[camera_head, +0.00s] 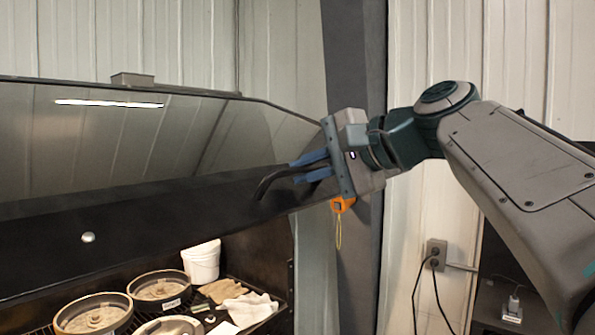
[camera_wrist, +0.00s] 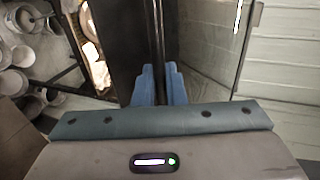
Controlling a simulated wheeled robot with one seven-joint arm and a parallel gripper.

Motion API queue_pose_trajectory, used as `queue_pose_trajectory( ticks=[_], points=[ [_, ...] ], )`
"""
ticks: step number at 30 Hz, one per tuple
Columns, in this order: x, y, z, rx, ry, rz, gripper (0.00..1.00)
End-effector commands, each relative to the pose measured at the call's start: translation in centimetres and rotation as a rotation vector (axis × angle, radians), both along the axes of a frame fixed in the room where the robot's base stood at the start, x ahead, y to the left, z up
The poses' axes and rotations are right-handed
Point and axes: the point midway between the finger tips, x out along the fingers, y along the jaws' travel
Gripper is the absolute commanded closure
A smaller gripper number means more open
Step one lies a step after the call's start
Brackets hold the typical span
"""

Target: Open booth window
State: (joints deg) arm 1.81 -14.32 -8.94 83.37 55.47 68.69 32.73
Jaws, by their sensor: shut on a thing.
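The booth window (camera_head: 150,145) is a large tilted glass pane above a wide black band in the head view. Its glass also shows at the right of the wrist view (camera_wrist: 205,45). A dark curved bar handle (camera_head: 268,183) stands out near the right end of the black band. My gripper (camera_head: 297,168) has its blue fingers closed around this handle. In the wrist view the fingers (camera_wrist: 160,82) sit on both sides of the thin dark bar, hiding the part between them. Below the band the booth's inside shows through a gap.
Inside the booth stand several round pans (camera_head: 159,287), a white bucket (camera_head: 202,262) and cloths (camera_head: 250,308). A grey post (camera_head: 358,60) rises behind my gripper. An orange item (camera_head: 342,204) with a hanging loop is just below it. A wall outlet (camera_head: 436,253) with cords is at right.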

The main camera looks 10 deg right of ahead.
Motion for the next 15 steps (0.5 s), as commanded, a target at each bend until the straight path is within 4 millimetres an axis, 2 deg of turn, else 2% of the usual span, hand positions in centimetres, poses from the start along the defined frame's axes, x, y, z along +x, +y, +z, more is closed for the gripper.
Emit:
queue_pose_trajectory(
  ticks=[1, 3, 4, 15],
  points=[
    [0.01, 0.16, -0.02, 0.0, 0.0, 0.004, 1.0],
    [0.01, 0.14, -0.03, 0.0, 0.0, 0.004, 0.75],
    [0.01, 0.13, -0.02, 0.0, 0.0, 0.003, 0.73],
    [-0.37, -0.49, 0.14, 0.0, -0.001, -0.002, 0.73]
  ],
)
